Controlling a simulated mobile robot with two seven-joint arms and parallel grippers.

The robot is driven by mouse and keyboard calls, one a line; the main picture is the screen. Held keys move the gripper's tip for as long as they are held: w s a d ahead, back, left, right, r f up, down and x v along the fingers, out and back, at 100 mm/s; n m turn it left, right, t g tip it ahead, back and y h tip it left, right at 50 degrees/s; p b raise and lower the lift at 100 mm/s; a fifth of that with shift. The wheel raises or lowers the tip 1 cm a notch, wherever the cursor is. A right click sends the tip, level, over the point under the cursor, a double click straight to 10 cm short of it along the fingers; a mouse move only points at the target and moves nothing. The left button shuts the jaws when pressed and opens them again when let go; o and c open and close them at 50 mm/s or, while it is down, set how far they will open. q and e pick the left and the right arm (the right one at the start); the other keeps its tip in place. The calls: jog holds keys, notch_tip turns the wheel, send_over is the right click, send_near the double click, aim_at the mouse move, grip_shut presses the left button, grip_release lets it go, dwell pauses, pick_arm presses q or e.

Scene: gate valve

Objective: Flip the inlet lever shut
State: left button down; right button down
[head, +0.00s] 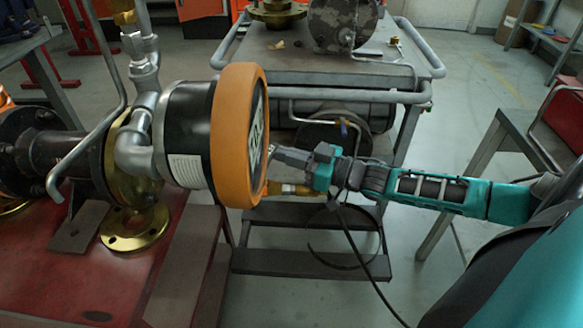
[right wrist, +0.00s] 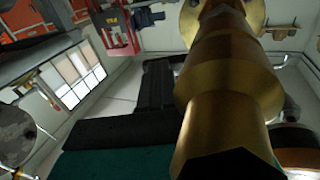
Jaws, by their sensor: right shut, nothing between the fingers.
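A large assembly with a thick orange ring (head: 238,135) and a dark-and-white face stands on the red bench at left in the head view. A long bent grey rod (head: 110,75) rises beside its pipes; I cannot tell whether this is the inlet lever. My right gripper (head: 277,156) is shut and empty, just right of the orange ring's face. A brass fitting (head: 290,188) shows just below the gripper. In the right wrist view a large brass pipe part (right wrist: 228,90) fills the right side, beside my dark gripper fingers (right wrist: 152,85). My left gripper is out of view.
A grey metal cart (head: 300,55) with tube rails stands behind, carrying a round mottled part (head: 342,22). The red bench (head: 110,275) holds the assembly and a brass flange (head: 135,228). A grey table (head: 515,125) stands at right. Floor shows between cart and table.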

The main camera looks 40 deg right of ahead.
pick_arm(q)
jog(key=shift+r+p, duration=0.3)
jog(key=shift+p, duration=0.05)
pick_arm(e)
jog(key=shift+w+a, duration=0.25)
jog(key=shift+w, duration=0.85)
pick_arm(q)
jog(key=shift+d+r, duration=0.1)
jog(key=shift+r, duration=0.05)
pick_arm(e)
jog(key=shift+d, duration=0.1)
